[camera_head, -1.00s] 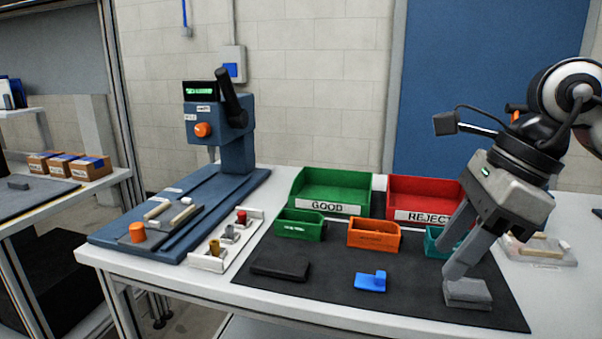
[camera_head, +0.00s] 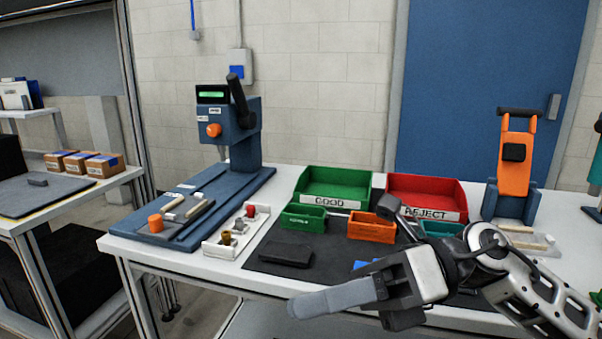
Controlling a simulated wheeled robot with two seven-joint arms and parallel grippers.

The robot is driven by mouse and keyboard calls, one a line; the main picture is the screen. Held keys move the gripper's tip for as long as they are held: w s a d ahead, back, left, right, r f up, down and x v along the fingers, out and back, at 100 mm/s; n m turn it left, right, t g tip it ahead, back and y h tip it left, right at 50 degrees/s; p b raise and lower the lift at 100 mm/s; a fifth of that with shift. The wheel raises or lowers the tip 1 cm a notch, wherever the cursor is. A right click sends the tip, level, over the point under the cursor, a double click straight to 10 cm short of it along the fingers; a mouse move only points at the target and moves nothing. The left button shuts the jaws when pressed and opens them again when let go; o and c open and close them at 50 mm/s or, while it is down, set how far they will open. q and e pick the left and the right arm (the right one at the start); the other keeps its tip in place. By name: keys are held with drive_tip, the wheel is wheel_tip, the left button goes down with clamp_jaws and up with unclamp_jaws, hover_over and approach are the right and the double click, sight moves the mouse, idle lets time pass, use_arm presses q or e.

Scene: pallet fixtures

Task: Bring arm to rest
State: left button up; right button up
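My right arm comes in from the lower right, low in front of the table's front edge in the picture. My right gripper (camera_head: 318,301) points left, its grey finger extended. The fingers overlap in this view, so I cannot tell whether they are apart or together. No object shows at the fingertip. My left gripper is not in view. A blue part (camera_head: 366,264) on the dark mat (camera_head: 258,255) is mostly hidden behind my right gripper and arm.
The green GOOD bin (camera_head: 334,188) and red REJECT bin (camera_head: 428,198) stand at the back. Small green (camera_head: 303,219), orange (camera_head: 371,228) and teal (camera_head: 440,228) bins sit before them. A blue press (camera_head: 232,140) stands left, an orange-and-blue fixture (camera_head: 515,170) right.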

drive_tip(key=w+d+f+m+t+h+p, duration=0.15)
drive_tip(key=w+f+m+t, duration=0.25)
drive_tip(key=m+t, duration=0.95)
drive_tip(key=w+d+f+m+t+h, duration=0.1)
drive_tip(key=w+d+f+m+t, duration=0.25)
drive_tip(key=m+t, duration=1)
drive_tip(key=s+d+f+m+g+h, duration=0.2)
drive_tip(key=s+f+m+g+h, duration=0.1)
drive_tip(key=f+m, duration=0.3)
drive_tip(key=s+d+f+m+g+h, duration=0.2)
drive_tip(key=s+f+m+g+h, duration=0.2)
drive_tip(key=f, duration=0.6)
drive_tip(key=s+d+f+m+g+h+p, duration=0.1)
drive_tip(key=s+d+f+m+g+h, duration=0.2)
drive_tip(key=s+f+m+g, duration=0.2)
wheel_tip(320, 180, down, 4)
drive_tip(key=m, duration=0.4)
drive_tip(key=shift+s+r+h, duration=0.2)
drive_tip(key=shift+h, duration=0.15)
